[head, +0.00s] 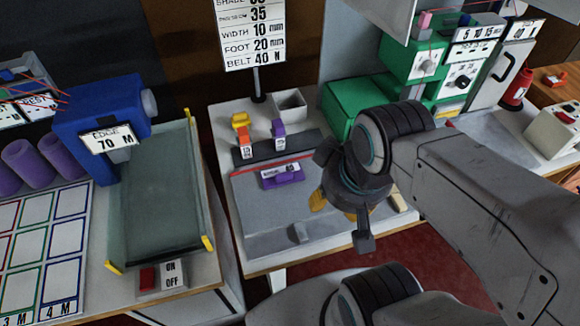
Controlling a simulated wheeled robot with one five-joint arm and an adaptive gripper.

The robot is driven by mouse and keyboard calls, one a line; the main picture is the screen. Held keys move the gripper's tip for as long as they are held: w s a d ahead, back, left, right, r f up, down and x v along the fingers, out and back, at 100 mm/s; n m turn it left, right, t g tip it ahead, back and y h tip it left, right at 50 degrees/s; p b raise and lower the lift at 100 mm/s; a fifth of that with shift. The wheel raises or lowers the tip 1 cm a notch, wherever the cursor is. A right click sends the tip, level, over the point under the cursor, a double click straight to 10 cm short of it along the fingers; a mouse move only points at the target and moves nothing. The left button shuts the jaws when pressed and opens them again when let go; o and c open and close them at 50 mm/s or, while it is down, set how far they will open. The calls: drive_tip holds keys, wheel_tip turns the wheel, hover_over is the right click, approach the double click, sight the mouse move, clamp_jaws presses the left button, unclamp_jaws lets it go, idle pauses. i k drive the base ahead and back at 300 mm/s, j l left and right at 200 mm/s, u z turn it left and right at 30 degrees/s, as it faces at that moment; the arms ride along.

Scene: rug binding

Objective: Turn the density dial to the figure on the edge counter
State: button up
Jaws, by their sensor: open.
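The edge counter (108,138) is a white plate on the blue machine at the left and reads "EDGE 70 M". The green machine (405,52) at the upper right carries a white-faced dial (425,65) and a second dial with a dark knob (462,81). Their small markings are too small to read, so I cannot tell which is the density dial or where it points. My gripper (342,195) is open, with no thing visible in it, over the right part of the middle bench. It is well apart from both dials, to their lower left.
A sign (253,35) stands behind the middle bench. A purple-based block (282,175) and an open grey box (290,104) are on that bench. A glass-like tray (160,200) and an ON/OFF switch (162,277) are at the left. A red cylinder (516,90) stands at the right.

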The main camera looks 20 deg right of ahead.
sight(463, 82)
drive_tip(key=k+z, duration=0.1)
drive_tip(key=z, duration=1.4)
